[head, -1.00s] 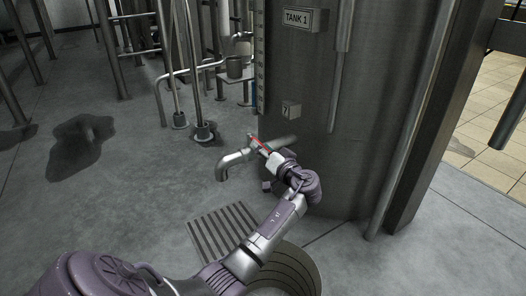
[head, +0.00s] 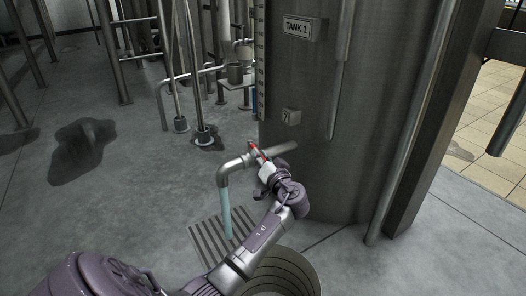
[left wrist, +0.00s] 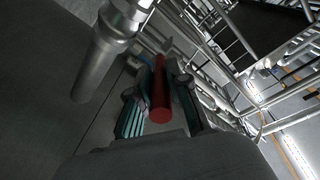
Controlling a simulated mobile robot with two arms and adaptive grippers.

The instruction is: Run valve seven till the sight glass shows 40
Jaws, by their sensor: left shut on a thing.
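Valve seven's red handle (head: 257,153) sits on the pipe low on Tank 1 (head: 345,130), below the small 7 plate (head: 291,117). My left gripper (head: 264,166) is shut on this handle. In the left wrist view, the red handle (left wrist: 160,95) lies between the two fingers of my left gripper (left wrist: 158,108). Pale blue liquid (head: 226,212) runs from the down-turned spout (head: 229,170) towards the floor grate. The sight glass (head: 261,65) is a narrow marked strip on the tank's left edge; its numbers and level are too small to read. My right gripper is out of view.
A slatted floor grate (head: 205,240) lies below the spout. A grey mug-like vessel (head: 235,74) stands on a small shelf behind. Pipes and posts crowd the back left. A dark wet patch (head: 82,150) marks the otherwise open floor at left.

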